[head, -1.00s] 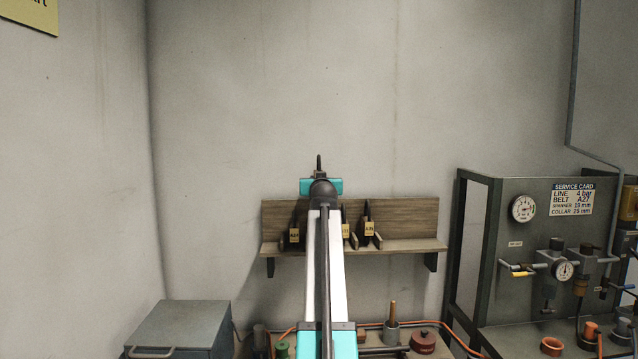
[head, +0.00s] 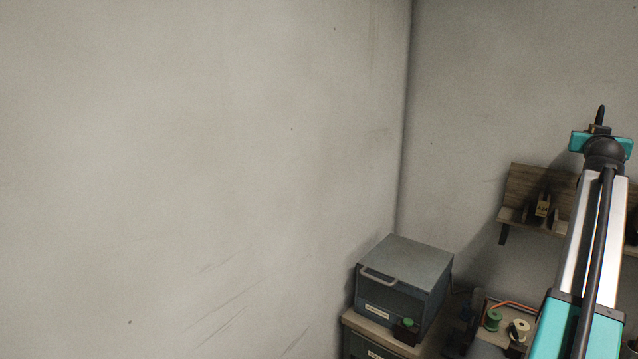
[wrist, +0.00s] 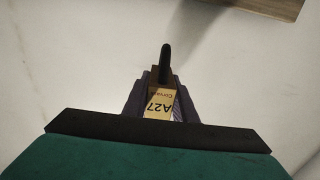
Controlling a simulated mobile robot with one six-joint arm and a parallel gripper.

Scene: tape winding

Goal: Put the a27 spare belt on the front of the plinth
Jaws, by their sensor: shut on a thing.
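The belt (head: 601,115) stands up from the end of my arm at the right of the head view. My gripper (wrist: 160,95) is shut on the belt, with the tag between its fingers. In the head view my gripper's teal body hides most of its fingers. The belt is held in the air, apart from the shelf behind. I cannot make out the plinth in the head view.
A wooden wall shelf (head: 512,216) holds another tagged belt (head: 542,207), partly behind my arm. A grey lidded box (head: 420,255) stands on a cabinet at lower middle. A green spool (head: 493,320) and a cream spool (head: 520,328) stand beside it. Bare wall fills the left.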

